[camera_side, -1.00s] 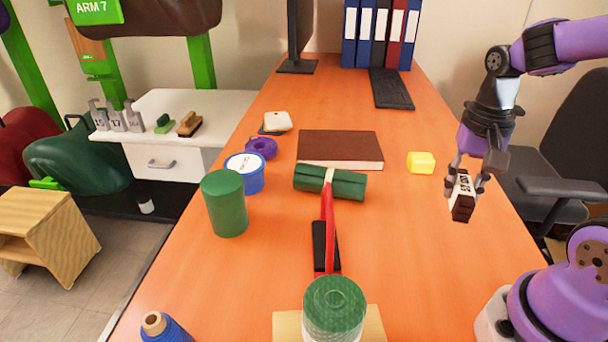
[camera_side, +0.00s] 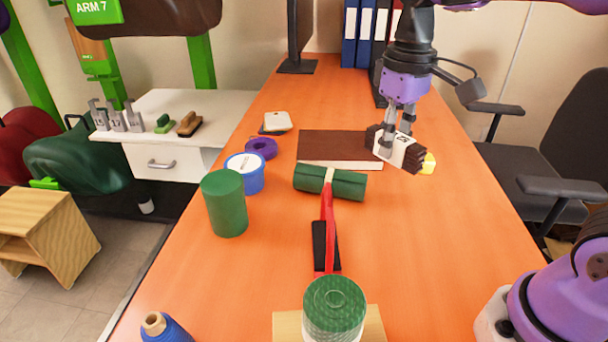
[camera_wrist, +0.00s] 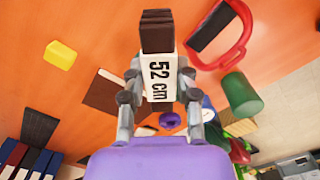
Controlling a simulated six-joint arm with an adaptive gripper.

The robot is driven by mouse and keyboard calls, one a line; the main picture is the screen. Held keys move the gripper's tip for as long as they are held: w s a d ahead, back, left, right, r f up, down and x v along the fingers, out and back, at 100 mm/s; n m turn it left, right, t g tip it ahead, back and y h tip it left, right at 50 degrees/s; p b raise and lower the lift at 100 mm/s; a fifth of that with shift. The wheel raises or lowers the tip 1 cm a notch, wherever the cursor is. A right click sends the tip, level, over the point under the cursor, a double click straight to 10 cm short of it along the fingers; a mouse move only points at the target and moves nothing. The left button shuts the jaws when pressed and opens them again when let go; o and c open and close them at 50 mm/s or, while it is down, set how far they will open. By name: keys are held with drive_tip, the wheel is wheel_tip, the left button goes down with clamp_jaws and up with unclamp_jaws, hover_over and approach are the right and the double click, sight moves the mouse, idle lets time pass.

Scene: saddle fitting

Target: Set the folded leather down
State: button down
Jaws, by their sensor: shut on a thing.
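The folded leather (camera_side: 411,158) is a dark brown folded stack with a white paper band around its middle. My gripper (camera_side: 395,138) is shut on it across the band and points down. The leather is tilted in the picture, near the right end of a brown book, and hides part of it. It seems to be held above the table; the exact gap cannot be told. In the wrist view the leather (camera_wrist: 157,35) lies between the fingers of my gripper (camera_wrist: 160,88), with "52 cm" readable on the band.
The brown book (camera_side: 330,145) lies left of the leather. A yellow block (camera_side: 429,164) is partly hidden behind its right end. A green roll (camera_side: 345,186), a red-handled tool (camera_side: 327,220) and a green cylinder (camera_side: 224,205) stand nearer and left.

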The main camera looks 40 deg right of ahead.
drive_tip(key=shift+f, duration=0.1)
idle(0.3)
drive_tip(key=w+a+f+m, duration=0.1)
drive_tip(key=a+f+m, duration=0.2)
drive_tip(key=f+m, duration=0.35)
drive_tip(key=m, duration=0.3)
hover_over(383, 203)
drive_tip(key=shift+n, duration=0.25)
wheel_tip(383, 203, down, 6)
drive_tip(key=shift+r, duration=0.1)
drive_tip(key=shift+d+f, duration=0.1)
drive_tip(key=shift+f, duration=1.9)
drive_tip(key=shift+f, duration=0.1)
drive_tip(key=c, duration=0.9)
unclamp_jaws()
drive_tip(key=shift+o, duration=0.2)
